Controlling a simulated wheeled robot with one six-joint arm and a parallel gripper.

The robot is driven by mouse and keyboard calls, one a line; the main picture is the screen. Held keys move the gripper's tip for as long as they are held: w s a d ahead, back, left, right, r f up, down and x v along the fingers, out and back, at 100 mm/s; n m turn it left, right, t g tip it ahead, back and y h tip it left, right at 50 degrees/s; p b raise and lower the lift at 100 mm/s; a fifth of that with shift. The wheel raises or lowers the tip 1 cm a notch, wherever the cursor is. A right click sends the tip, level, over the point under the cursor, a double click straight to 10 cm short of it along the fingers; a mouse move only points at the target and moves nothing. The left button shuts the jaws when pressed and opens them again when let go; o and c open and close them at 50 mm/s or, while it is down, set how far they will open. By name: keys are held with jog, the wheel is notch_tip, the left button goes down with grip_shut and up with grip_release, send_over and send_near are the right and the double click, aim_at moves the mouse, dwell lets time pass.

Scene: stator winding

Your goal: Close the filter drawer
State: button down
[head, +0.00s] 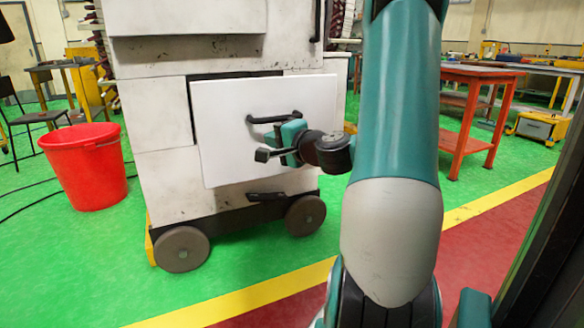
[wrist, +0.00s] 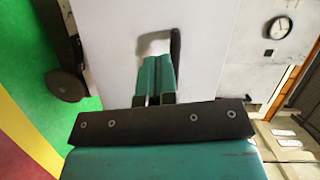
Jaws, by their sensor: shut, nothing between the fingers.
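The filter drawer (head: 225,140) has a plain white front and stands out from the cabinet, with a dark gap showing along its top and left edges. It also fills the middle of the wrist view (wrist: 115,55). Its black bar handle (head: 256,119) is on the front; the handle also shows in the wrist view (wrist: 176,45). My gripper (head: 287,137) is at the drawer front, just below and beside the handle. Its green fingers (wrist: 156,76) are together and point at the drawer front. Whether the fingertips touch the panel or handle I cannot tell.
The worn white cabinet (head: 160,120) stands on dark wheels, with another handle (head: 266,197) low down. A red bucket (head: 88,165) stands to its left. An orange-red table (head: 480,110) is at the right. Green floor around the cabinet is mostly clear.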

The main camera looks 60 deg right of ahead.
jog(key=s+d+f+m+g+h+b, duration=0.1)
jog(key=s+d+f+m+h, duration=0.1)
jog(key=s+d+m+h, duration=0.15)
jog(key=s+d+f+m+h+b, duration=0.1)
jog(key=s+d+f+m+h, duration=0.15)
jog(key=d, duration=0.25)
jog(key=p+x, duration=0.6)
jog(key=x, duration=0.7)
jog(key=shift+w+d+p, duration=0.15)
jog(key=shift+d+p, duration=0.2)
